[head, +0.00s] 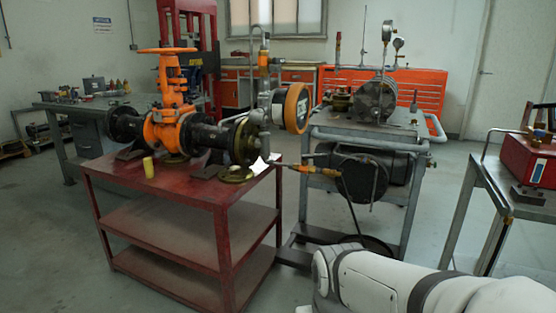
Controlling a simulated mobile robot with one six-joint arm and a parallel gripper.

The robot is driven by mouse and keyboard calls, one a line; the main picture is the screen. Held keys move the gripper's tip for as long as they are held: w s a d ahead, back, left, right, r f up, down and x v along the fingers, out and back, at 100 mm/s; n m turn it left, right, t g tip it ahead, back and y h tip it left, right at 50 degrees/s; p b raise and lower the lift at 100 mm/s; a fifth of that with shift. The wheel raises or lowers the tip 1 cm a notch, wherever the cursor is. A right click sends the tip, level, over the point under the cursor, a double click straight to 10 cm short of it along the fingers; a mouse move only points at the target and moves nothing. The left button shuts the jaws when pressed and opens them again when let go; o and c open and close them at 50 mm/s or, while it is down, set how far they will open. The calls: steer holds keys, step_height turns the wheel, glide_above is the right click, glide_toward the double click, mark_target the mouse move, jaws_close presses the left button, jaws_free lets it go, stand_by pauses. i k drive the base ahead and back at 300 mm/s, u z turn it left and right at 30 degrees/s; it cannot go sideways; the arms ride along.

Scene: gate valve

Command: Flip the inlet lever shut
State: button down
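An orange gate valve (172,125) with a handwheel on top stands on a red cart, with black flanged pipe on both sides. At its right end are a vertical pipe with a small orange fitting (263,62) and a large orange-rimmed round gauge (297,108). Low at this end, a thin fitting with a yellow-orange part (303,169) sticks out to the right toward a dark hose. I cannot tell for sure which part is the inlet lever, or its position. My white arm crosses the bottom right; my gripper is not in view.
A grey cart (395,132) with a pump and gauges stands close on the right. A bench (515,205) with a red box (530,160) is at far right. Floor is open at front left.

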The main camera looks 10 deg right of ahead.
mark_target(305, 158)
steer(key=z, duration=0.05)
steer(key=i, duration=0.9)
steer(key=u, duration=0.05)
